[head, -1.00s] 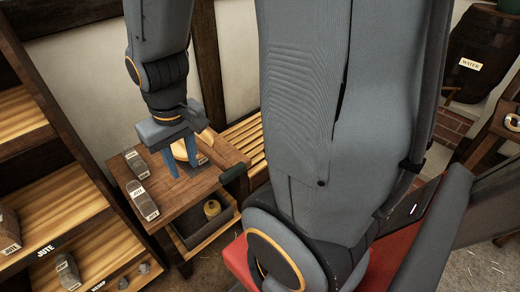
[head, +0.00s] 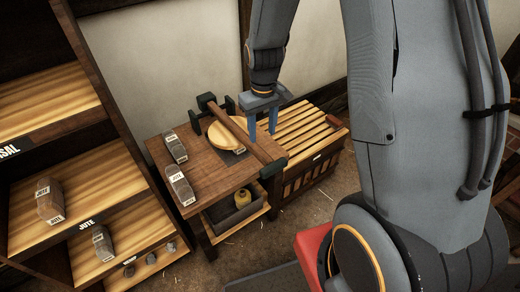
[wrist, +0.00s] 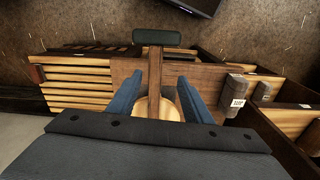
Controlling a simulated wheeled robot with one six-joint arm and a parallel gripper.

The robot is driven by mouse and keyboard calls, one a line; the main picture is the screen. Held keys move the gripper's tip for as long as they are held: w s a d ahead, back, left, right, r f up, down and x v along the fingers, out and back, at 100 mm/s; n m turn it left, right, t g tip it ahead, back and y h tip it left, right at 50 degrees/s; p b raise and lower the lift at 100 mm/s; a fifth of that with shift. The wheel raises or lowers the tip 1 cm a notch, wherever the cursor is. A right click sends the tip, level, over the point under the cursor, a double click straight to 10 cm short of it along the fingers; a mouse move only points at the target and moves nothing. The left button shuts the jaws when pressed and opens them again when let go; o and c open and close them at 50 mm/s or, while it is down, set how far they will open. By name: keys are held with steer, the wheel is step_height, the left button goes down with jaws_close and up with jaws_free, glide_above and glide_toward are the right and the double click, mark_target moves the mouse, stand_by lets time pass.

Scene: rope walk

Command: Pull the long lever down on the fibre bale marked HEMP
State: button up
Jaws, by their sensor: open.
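A long wooden lever (head: 240,130) with a dark green grip (head: 273,168) lies above the small wooden table, over a round pale disc (head: 228,138). My gripper (head: 262,133) is open and empty, fingers pointing down, beside the lever in the head view. In the wrist view the lever (wrist: 155,75) runs between my two fingers (wrist: 157,100), with its green grip (wrist: 157,37) beyond them. I cannot tell if they touch it. I read no bale as HEMP; a small HEMP tag (head: 129,260) is on the lower shelf edge.
Two grey-brown bales, one marked JUTE (head: 180,186), the other (head: 174,147) unreadable, lie on the table (head: 215,178). A slatted crate (head: 305,125) stands at its right. Shelves with bales (head: 50,200) stand at left. A dark bin (head: 232,213) is under the table. Straw-strewn floor is open in front.

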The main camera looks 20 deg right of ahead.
steer(key=n, duration=0.1)
glide_above(259, 150)
step_height(259, 150, down, 5)
steer(key=shift+s+f, duration=0.1)
steer(key=shift+f, duration=0.1)
steer(key=shift+f+p, duration=1.15)
steer(key=shift+f, duration=2.7)
jaws_close()
